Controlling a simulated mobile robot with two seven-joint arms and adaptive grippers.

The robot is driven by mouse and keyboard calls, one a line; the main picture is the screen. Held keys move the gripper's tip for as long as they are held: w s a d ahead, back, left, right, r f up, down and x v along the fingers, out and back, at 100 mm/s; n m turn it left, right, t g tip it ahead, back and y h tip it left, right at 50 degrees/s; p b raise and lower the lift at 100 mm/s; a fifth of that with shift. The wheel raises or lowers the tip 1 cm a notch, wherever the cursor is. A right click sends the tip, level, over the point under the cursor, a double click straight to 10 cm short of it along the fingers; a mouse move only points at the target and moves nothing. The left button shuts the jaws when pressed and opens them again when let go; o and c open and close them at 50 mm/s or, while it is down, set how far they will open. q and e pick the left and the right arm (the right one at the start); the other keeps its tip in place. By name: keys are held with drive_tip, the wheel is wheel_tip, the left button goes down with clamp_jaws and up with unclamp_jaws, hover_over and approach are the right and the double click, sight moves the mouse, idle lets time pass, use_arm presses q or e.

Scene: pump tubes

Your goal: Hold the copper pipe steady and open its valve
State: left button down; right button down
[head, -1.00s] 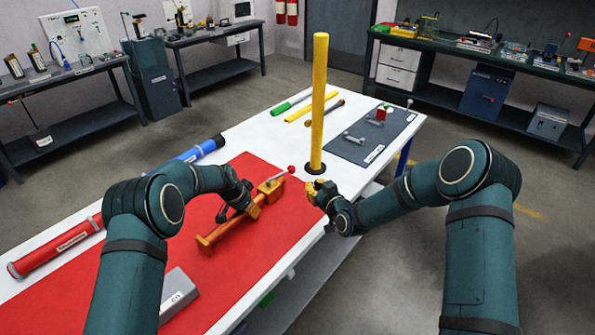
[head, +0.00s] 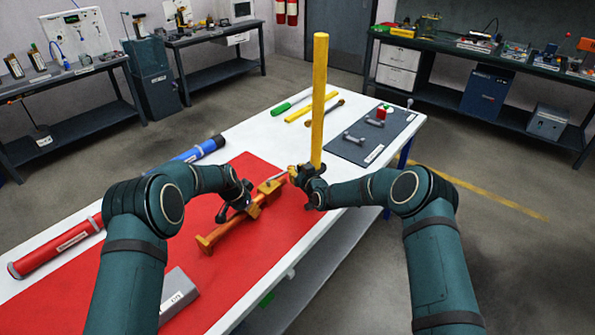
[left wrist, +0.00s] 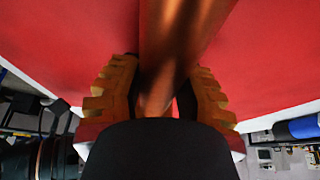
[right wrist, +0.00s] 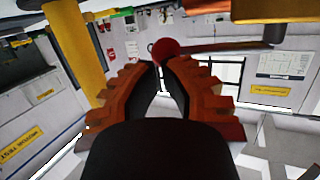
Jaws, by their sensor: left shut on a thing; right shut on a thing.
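The copper pipe (head: 222,231) lies on the red mat, running from lower left to upper right. Its valve lever (head: 279,177) is at the upper-right end. My left gripper (head: 244,206) is shut on the pipe near its middle; in the left wrist view the pipe (left wrist: 186,32) runs up from between the fingers. My right gripper (head: 294,174) is at the lever's outer end and hides the knob in the head view. In the right wrist view the red knob (right wrist: 165,51) is at the fingertips, with its lever reaching right; the fingers are shut on it.
A tall yellow pole (head: 319,100) stands just behind my right gripper. A grey block (head: 178,294) is on the red mat (head: 140,302) at the front. A red tube (head: 55,248) and a blue tube (head: 200,150) lie left. A dark mat (head: 348,150) with parts is at back right.

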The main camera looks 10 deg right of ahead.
idle(0.3)
drive_tip(key=shift+r+x, duration=0.15)
drive_tip(key=shift+x, duration=0.65)
drive_tip(key=shift+r+x, duration=0.15)
drive_tip(key=shift+x, duration=0.6)
use_arm(q)
drive_tip(key=shift+s+f, duration=0.1)
use_arm(e)
drive_tip(key=s+d+r, duration=0.2)
drive_tip(key=s+d, duration=0.5)
drive_tip(key=s, duration=0.4)
drive_tip(key=shift+s+d+r, duration=0.2)
drive_tip(key=shift+s+r, duration=0.1)
use_arm(q)
drive_tip(key=c, duration=0.6)
unclamp_jaws()
